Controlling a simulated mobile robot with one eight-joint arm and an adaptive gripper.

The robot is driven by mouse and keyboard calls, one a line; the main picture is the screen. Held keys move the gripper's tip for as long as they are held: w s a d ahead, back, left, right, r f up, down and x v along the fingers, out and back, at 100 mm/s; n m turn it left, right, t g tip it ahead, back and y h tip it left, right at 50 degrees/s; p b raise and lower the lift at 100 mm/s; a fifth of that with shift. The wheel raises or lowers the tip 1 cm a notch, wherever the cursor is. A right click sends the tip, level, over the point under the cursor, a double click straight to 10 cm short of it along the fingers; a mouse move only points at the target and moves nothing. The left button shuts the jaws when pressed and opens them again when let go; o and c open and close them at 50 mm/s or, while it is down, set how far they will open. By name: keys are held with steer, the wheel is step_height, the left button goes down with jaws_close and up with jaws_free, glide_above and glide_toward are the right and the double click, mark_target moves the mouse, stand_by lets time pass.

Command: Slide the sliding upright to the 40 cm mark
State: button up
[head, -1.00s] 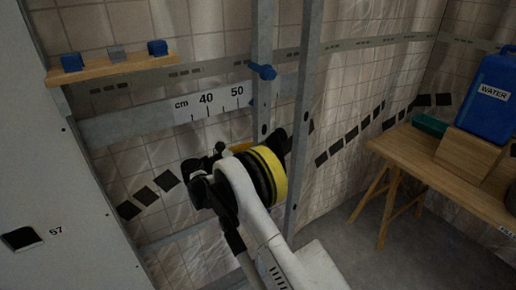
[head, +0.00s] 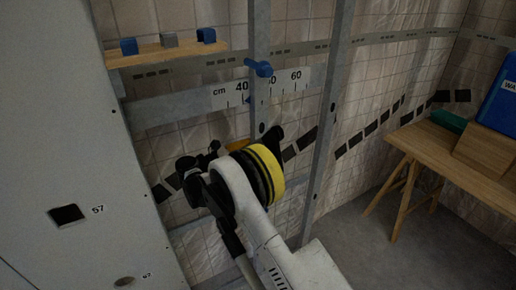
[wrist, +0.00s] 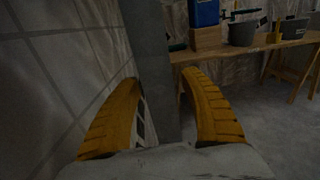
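The sliding upright (head: 260,40) is a grey metal post with a blue clamp knob (head: 259,68). It stands in front of the cm scale (head: 222,102) and partly hides the 50. A small blue pointer (head: 247,100) at its left edge is just right of the 40 mark (head: 242,88). My gripper (head: 270,138) is at the upright below the scale, its fingers mostly hidden by my wrist.
Another grey post (head: 326,120) stands just right of my arm. A large grey panel (head: 60,110) fills the left side. A shelf (head: 165,54) with small blocks hangs above the scale. A wooden bench (head: 440,150) stands at right, with clear floor before it.

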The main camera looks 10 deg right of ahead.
steer(key=v, duration=0.7)
steer(key=shift+a, duration=0.25)
steer(key=shift+s, duration=0.1)
